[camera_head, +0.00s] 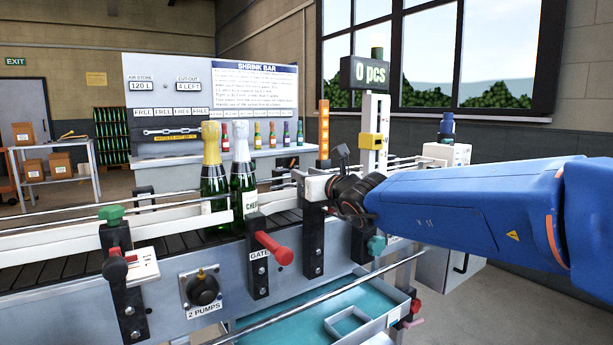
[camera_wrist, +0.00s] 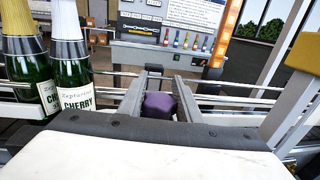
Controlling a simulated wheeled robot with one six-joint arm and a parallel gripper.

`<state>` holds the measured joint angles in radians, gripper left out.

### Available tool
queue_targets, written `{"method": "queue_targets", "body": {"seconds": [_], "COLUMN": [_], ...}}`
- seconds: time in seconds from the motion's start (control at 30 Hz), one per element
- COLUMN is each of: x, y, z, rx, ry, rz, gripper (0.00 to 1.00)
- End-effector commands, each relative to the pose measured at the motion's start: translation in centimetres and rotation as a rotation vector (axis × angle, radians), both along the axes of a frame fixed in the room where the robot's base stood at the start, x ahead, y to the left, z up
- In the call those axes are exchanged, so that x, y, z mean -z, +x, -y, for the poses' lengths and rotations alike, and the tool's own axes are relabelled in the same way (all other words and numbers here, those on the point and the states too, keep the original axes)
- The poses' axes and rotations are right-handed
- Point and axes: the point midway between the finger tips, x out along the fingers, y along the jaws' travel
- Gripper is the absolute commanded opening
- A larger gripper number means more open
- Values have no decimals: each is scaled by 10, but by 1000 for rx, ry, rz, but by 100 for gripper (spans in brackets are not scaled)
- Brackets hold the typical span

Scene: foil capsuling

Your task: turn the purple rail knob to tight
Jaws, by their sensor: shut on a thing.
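The purple rail knob (camera_wrist: 160,104) shows in the wrist view, between the two grey fingers of my gripper (camera_wrist: 160,88). My gripper is shut on it. In the head view my gripper (camera_head: 318,184) reaches in from the right to the top of a black rail post, and the knob is hidden there. The knob's tight or loose mark is not visible in either view.
A green knob (camera_head: 111,214) and a red gate handle (camera_head: 273,248) are nearer. A teal tray (camera_head: 290,308) lies below.

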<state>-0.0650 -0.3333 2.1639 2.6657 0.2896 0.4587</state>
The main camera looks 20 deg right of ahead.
Motion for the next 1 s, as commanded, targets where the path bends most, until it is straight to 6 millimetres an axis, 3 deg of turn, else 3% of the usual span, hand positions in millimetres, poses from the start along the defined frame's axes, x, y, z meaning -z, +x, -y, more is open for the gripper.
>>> {"method": "queue_targets", "body": {"seconds": [0.43,0.47,0.53,0.87,1.0], "x": [-2,-2,-2,-2,-13], "y": [0,0,0,0,0], "z": [0,0,0,0,0], "rx": [3,3,2,2,1], "ry": [1,1,1,0,0], "rz": [3,3,3,2,3], "gripper": [9,33,50,50,50]}}
